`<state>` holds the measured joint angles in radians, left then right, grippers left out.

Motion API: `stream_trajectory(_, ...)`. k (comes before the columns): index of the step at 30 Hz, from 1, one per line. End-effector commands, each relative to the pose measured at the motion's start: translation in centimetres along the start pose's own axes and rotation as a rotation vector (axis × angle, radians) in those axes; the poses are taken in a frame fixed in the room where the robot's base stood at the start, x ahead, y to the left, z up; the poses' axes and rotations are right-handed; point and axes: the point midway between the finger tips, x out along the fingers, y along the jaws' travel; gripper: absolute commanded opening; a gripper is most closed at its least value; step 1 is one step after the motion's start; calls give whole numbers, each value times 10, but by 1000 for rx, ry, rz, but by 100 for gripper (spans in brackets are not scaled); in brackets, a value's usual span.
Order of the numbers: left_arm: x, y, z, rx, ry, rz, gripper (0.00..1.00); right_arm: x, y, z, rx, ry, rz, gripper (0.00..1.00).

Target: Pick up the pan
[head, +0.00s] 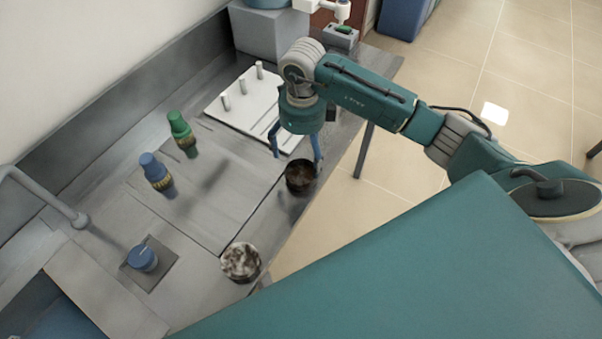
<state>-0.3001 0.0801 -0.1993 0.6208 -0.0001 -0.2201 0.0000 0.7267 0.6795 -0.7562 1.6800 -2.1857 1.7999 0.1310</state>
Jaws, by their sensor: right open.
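A small dark round pan-like container (300,178) with dark brown contents stands near the front edge of the grey bench. A second round container (240,262) with mottled white and grey contents stands nearer to me along the same edge. I cannot tell for sure which one is the pan. My right gripper (297,156) points down with its blue fingers spread, just above and behind the dark container. It holds nothing. Whether a fingertip touches the container's rim is unclear. My left gripper is not in view.
A white board with several pegs (248,104) lies behind the gripper. Green (182,132) and blue (156,172) bottle-like items stand mid-bench. A blue knob-like item (142,258) and a grey faucet (45,196) are at left. The middle of the bench is mostly clear.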

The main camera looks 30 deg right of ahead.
Motion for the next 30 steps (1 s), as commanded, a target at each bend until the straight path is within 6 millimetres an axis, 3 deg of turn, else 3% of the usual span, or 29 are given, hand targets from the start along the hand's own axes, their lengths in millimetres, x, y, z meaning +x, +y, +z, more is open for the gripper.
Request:
stream_trajectory(11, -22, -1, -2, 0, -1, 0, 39, 36, 5, -1, -1, 2, 6, 92)
stream_trajectory(18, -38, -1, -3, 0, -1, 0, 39, 70, 7, 0, 1, -2, 4, 92)
stream_trajectory(27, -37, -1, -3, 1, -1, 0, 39, 77, 6, 1, -1, -4, 2, 92)
stream_trajectory(30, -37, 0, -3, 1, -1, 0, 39, 77, 6, 1, -1, -4, 2, 72)
